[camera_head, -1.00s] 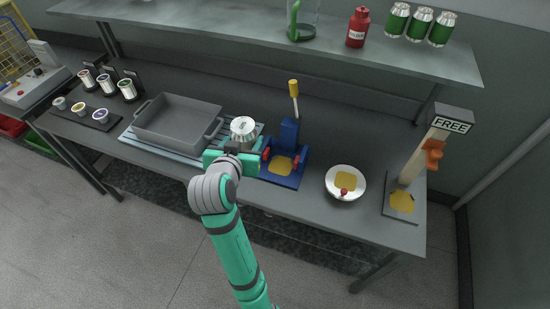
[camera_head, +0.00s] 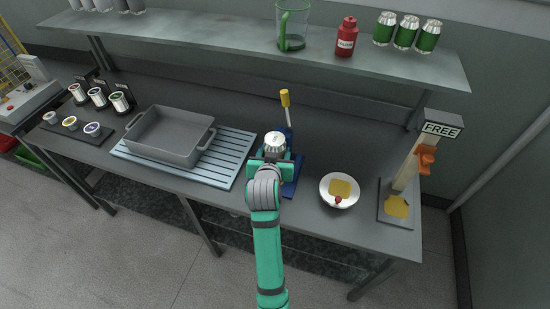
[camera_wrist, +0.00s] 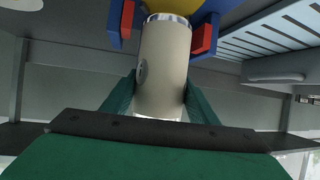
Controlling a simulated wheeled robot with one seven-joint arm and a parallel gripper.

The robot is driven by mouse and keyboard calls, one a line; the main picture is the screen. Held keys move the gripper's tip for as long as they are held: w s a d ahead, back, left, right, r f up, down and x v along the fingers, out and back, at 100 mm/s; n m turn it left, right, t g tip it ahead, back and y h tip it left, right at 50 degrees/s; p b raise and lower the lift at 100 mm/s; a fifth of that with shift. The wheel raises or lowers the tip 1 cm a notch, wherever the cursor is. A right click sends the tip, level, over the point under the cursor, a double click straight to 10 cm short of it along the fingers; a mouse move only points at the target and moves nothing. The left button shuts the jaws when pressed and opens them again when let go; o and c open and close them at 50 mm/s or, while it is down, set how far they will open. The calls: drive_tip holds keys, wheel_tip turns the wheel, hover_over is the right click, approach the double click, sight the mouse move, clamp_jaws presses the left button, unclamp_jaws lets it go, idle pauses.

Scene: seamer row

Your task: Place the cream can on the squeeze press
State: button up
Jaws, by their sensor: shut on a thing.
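The cream can (camera_head: 274,143), with a silver top, stands upright in my gripper (camera_head: 271,165). In the wrist view the pale can (camera_wrist: 165,65) is between the two green fingers (camera_wrist: 162,103). The blue squeeze press (camera_head: 291,184) has a yellow-ended lever (camera_head: 285,98) and is partly hidden behind my gripper and the can. In the wrist view the can's far end overlaps the press's yellow pad (camera_wrist: 182,5), between blue and red side parts (camera_wrist: 204,36). I cannot tell whether the can touches the pad.
A grey bin (camera_head: 168,137) stands on a slatted blue rack (camera_head: 228,160) to the left. A white bowl (camera_head: 325,190) and a stand marked FREE (camera_head: 407,168) are to the right. A shelf (camera_head: 220,38) with a red bottle (camera_head: 347,37) and green cans runs above the back.

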drive_tip(key=shift+f, duration=1.45)
drive_tip(key=shift+f, duration=0.15)
drive_tip(key=o, duration=1.5)
